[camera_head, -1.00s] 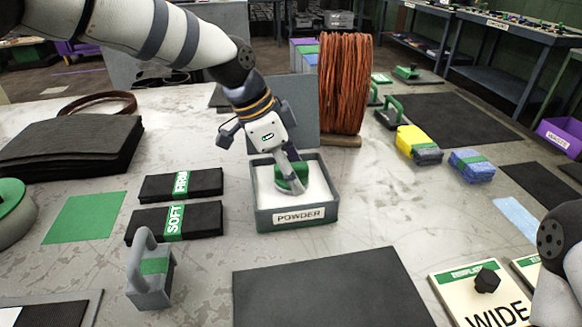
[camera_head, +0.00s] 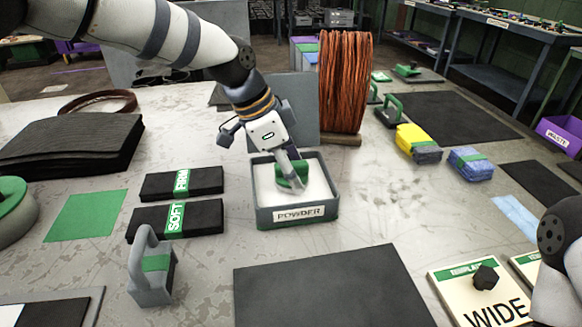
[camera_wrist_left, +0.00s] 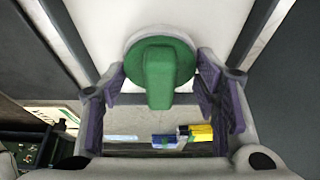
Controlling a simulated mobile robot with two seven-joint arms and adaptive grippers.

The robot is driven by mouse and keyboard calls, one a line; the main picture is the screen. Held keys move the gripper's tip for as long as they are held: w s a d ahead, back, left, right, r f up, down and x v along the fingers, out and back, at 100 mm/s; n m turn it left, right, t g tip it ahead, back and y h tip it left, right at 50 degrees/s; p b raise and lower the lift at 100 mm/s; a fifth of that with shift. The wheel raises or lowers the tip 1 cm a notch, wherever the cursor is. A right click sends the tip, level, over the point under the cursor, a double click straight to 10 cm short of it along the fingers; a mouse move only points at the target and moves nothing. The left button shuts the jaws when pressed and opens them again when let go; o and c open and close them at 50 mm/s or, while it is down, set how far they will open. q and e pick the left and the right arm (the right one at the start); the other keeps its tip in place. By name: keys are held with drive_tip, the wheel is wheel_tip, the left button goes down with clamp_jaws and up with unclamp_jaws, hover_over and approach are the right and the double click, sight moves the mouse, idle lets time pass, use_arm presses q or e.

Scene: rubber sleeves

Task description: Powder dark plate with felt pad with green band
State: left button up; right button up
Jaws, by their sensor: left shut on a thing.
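The felt pad (camera_head: 292,175) has a green top and sits inside the grey tray labelled POWDER (camera_head: 262,216), at or just above the white powder (camera_head: 318,190). My left gripper (camera_head: 296,172) reaches down into the tray and is shut on the pad. In the left wrist view the pad's green grip (camera_wrist_left: 160,75) stands between my two fingers (camera_wrist_left: 163,95), with its pale round base beyond. The pad's underside is hidden. The dark plate (camera_head: 330,290) lies flat and bare in front of the tray. My right gripper is out of view.
Black blocks labelled FIRM (camera_head: 205,181) and SOFT (camera_head: 205,218) lie left of the tray. A grey handled block (camera_head: 152,285) stands front left. An orange cable spool (camera_head: 345,85) stands behind. Yellow (camera_head: 412,140) and blue (camera_head: 470,164) sponges lie right. Table between is clear.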

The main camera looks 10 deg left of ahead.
use_arm(q)
drive_tip(key=shift+f, duration=0.15)
drive_tip(key=shift+r+p, duration=0.7)
drive_tip(key=shift+r, duration=2.95)
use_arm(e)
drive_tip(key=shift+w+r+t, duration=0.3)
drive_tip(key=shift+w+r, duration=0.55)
use_arm(q)
drive_tip(key=shift+f, duration=0.1)
